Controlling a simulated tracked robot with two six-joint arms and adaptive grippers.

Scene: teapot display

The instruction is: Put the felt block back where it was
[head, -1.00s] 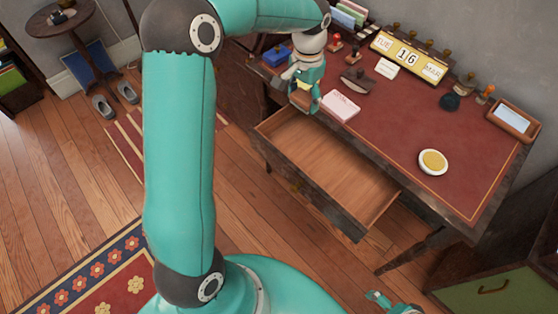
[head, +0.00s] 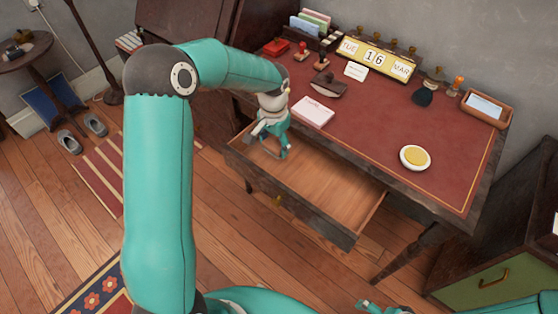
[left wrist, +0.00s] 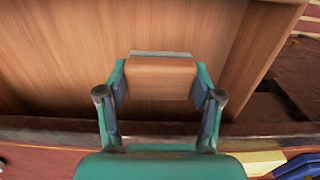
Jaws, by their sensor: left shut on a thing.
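My left gripper (head: 280,150) is shut on the felt block. In the left wrist view the block (left wrist: 160,80) shows a brown wood-like face with a grey strip along its far edge, held between the two teal fingers. In the head view the gripper reaches down into the left end of the open drawer (head: 330,185), and the block is hidden there. I cannot tell whether the block touches the drawer floor. Part of my right gripper (head: 378,306) shows at the bottom edge of the head view; its jaws are unclear.
The desk top (head: 365,125) holds a pink pad (head: 313,111), a brown rocker blotter (head: 328,87), a calendar (head: 375,57), stamps and a round yellow-topped dish (head: 415,158). A tray (head: 486,107) stands at the right. The drawer's right part is empty.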

